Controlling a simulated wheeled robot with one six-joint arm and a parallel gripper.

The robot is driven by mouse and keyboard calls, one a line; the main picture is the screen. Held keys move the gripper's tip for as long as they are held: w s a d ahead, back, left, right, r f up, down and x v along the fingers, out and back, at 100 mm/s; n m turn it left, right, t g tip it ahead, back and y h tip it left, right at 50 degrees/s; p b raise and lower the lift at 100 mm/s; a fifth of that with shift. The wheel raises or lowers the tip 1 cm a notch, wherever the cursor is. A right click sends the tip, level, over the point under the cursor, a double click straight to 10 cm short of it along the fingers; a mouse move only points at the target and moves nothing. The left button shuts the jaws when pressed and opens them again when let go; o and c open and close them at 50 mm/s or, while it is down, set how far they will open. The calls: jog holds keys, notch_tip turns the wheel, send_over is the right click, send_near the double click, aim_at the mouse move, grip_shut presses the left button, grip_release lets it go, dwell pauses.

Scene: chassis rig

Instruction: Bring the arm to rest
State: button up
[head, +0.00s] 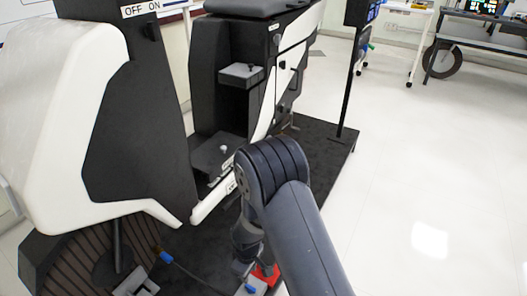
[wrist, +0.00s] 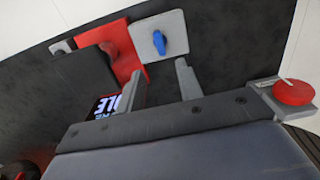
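My gripper (wrist: 159,67) is open in the wrist view, its two grey fingers apart with nothing held between them. Past the fingertips is a light grey plate (wrist: 168,22) with a blue knob (wrist: 157,42), next to a red bracket (wrist: 122,50). I cannot tell whether the fingers touch them. In the head view my arm (head: 300,235) reaches forward, bends at its dark elbow (head: 272,167) and goes down. The fingers are hidden there; a red part (head: 266,274) shows beside the arm's lower end.
A white and black chassis rig (head: 205,70) stands on a dark mat (head: 325,148) close to the arm. A thin black post (head: 350,95) rises at the mat's far edge. A red button (wrist: 293,92) sits right of the gripper. Pale floor (head: 430,180) at right is clear.

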aim_at(250, 288)
notch_tip(250, 288, down, 10)
jog(key=b, duration=0.4)
jog(key=shift+b, duration=0.3)
jog(key=shift+f, duration=0.3)
jog(key=shift+r+m, duration=0.15)
jog(key=shift+m, duration=0.35)
jog(key=m+p, duration=0.1)
jog(key=m, duration=0.2)
jog(key=m+p, duration=0.2)
jog(key=m, duration=0.3)
jog(key=shift+m, duration=0.4)
jog(key=shift+r+m, duration=0.2)
jog(key=shift+m, duration=0.1)
notch_tip(250, 288, up, 11)
jog(key=s+p, duration=0.1)
jog(key=p, duration=0.2)
jog(key=shift+r+p, duration=0.15)
jog(key=shift+p, duration=0.15)
